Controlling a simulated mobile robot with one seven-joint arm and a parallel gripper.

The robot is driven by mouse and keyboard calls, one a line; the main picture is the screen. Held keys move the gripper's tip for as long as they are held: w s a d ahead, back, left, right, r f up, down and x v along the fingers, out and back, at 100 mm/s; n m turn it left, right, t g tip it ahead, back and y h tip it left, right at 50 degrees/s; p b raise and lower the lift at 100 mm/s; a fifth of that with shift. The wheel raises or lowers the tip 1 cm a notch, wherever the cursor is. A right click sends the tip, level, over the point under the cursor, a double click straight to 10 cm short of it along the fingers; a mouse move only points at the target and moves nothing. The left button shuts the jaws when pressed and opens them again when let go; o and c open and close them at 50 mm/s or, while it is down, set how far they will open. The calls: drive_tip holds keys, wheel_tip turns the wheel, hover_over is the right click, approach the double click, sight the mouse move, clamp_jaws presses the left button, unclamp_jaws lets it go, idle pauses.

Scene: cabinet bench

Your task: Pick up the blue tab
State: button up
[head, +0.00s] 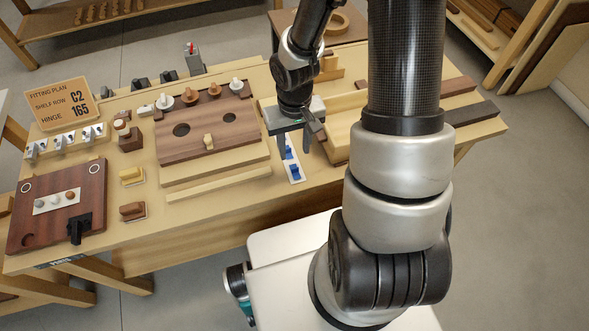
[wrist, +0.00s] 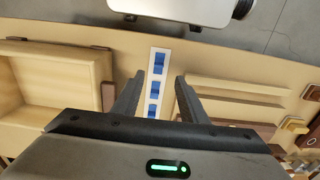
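Three blue tabs stand in a row on a narrow white strip (wrist: 160,50) on the bench. In the wrist view they are a far tab (wrist: 158,66), a middle tab (wrist: 155,88) and a near tab (wrist: 151,110). The head view shows a tab at the strip's front end (head: 294,170) and another behind it (head: 288,153); the rest is partly hidden by my gripper. My gripper (head: 293,150) points down over the strip. In the wrist view my gripper (wrist: 160,76) is open and empty, one finger on each side of the row.
A brown board with round holes and knobs (head: 205,125) lies left of the strip. An open wooden tray (head: 342,138) stands close on the right. Farther left are a yellow block (head: 132,176), a brown block (head: 132,211) and a dark red panel (head: 60,205).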

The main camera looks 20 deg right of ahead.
sight(295, 168)
wheel_tip(295, 168, down, 8)
drive_tip(key=shift+d+f+b, duration=0.1)
drive_tip(key=shift+f+b, duration=0.15)
drive_tip(key=shift+b, duration=0.25)
drive_tip(key=c, duration=0.9)
